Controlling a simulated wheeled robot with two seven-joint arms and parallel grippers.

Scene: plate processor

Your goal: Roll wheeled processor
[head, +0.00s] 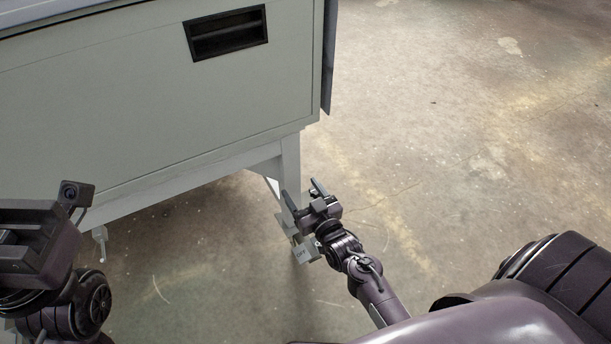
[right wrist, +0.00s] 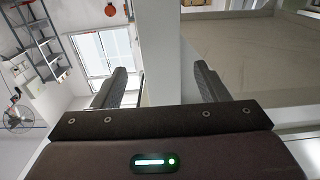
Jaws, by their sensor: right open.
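The processor (head: 120,105) is a large grey-green cabinet at the upper left of the head view. A black recessed handle (head: 226,34) is set in its panel. Its near right leg (head: 290,160) runs down behind my right gripper (head: 303,192). My right gripper is open. In the right wrist view the pale leg (right wrist: 162,50) shows between the two fingers of the gripper (right wrist: 160,88); contact cannot be told. A dark part of my left arm, with a small camera, shows at the left edge of the head view; its fingertips cannot be made out.
A small grey labelled piece (head: 307,252) sits low by the leg, partly hidden by my right gripper. A metal fitting (head: 100,240) hangs under the cabinet's lower edge at left. The concrete floor (head: 450,110) to the right is clear.

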